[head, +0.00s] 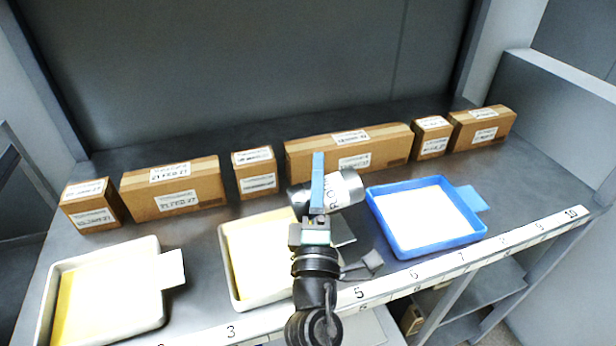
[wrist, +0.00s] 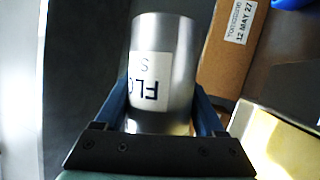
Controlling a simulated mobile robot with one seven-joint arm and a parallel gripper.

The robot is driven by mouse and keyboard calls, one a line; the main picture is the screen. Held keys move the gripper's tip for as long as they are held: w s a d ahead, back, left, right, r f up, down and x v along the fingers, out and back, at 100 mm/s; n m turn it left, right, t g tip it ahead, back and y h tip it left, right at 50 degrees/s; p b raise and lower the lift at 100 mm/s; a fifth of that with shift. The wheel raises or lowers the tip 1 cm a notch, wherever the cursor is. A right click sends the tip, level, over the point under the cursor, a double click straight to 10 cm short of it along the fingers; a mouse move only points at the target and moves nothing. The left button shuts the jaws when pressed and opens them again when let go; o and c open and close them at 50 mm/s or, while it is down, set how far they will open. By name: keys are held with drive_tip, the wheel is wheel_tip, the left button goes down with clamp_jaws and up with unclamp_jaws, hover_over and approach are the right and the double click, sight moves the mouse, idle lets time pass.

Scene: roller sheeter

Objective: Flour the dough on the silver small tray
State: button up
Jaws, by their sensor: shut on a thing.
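My gripper (head: 318,175) is shut on a metal flour shaker (head: 345,188) with a white label. The shaker lies tilted sideways, above the back right of the middle tray. In the wrist view the shaker (wrist: 165,45) sits between both fingers of my gripper (wrist: 160,100), its label partly reading "FLO". The pale, silvery-white middle tray (head: 228,262) holds a pale yellow sheet of dough (head: 262,255); my arm hides its right part. A larger pale tray (head: 150,243) at left holds a yellow sheet (head: 105,300). I cannot tell for sure which is the silver small tray.
A blue tray (head: 443,252) with a white sheet (head: 425,215) stands at right. Several cardboard boxes line the back, including a long one (head: 300,160) close behind the shaker. A numbered strip (head: 480,252) runs along the front edge. Bare counter (head: 535,190) shows at far right.

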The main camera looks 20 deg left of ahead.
sight(294, 187)
drive_tip(key=shift+s+a+f+b, duration=0.1)
drive_tip(key=shift+s+a+b, duration=0.1)
drive_tip(key=shift+a+b, duration=0.15)
drive_tip(key=s+a, duration=0.1)
drive_tip(key=s+a+b, duration=0.1)
drive_tip(key=shift+a, duration=0.55)
drive_tip(key=d, duration=0.1)
drive_tip(key=w+d+p, duration=0.1)
drive_tip(key=w+d, duration=0.1)
drive_tip(key=shift+d+r+p, duration=0.15)
drive_tip(key=shift+r+p, duration=0.1)
drive_tip(key=shift+p, duration=0.1)
drive_tip(key=shift+w+d+f, duration=0.1)
drive_tip(key=shift+w+d, duration=0.1)
drive_tip(key=shift+d, duration=0.05)
